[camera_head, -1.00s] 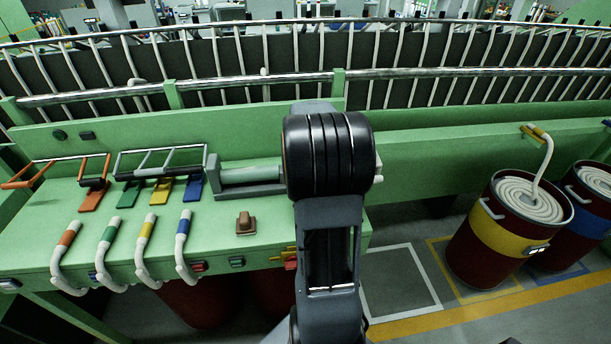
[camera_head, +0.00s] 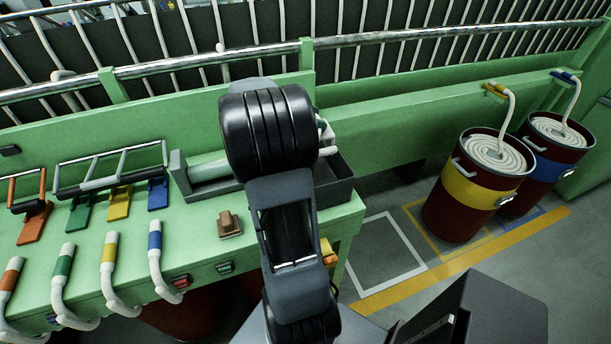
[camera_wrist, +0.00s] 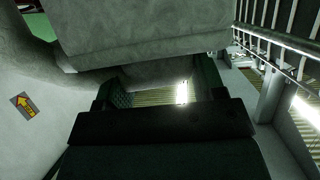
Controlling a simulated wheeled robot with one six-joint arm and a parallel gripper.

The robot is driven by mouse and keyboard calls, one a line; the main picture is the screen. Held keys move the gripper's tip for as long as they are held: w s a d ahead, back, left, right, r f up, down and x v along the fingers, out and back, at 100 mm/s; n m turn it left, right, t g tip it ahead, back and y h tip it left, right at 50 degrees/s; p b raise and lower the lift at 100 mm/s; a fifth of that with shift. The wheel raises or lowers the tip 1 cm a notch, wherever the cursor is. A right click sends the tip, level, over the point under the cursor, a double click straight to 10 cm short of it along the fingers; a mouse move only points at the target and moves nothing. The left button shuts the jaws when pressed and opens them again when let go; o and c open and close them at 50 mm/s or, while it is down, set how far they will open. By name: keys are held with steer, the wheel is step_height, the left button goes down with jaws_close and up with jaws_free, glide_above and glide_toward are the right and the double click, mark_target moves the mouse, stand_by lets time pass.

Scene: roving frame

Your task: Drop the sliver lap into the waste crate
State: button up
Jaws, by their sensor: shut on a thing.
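In the wrist view my gripper (camera_wrist: 162,88) is shut on a pale, soft-looking fibrous body, the sliver lap (camera_wrist: 145,35), which fills the top of that view. In the head view my arm hides the gripper and nearly all of the lap. A small white part (camera_head: 326,132) shows just right of my arm; I cannot tell whether it belongs to the lap. A dark open-topped box (camera_head: 480,312) is at the bottom right of the head view; I cannot tell whether it is the waste crate or part of my body.
A green machine bench (camera_head: 200,215) spans the left, with several coloured levers and white sliver tubes. A dark grey trough (camera_head: 335,192) with a pale green roller sits on it behind my arm. Two dark red cans (camera_head: 452,220) of coiled sliver stand right. Floor by the white outline (camera_head: 385,255) is clear.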

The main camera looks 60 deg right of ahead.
step_height(320, 180, down, 2)
steer(key=shift+f+b, duration=0.1)
steer(key=shift+b, duration=0.65)
steer(key=o, duration=1)
steer(key=b+v, duration=0.1)
steer(key=v, duration=1.3)
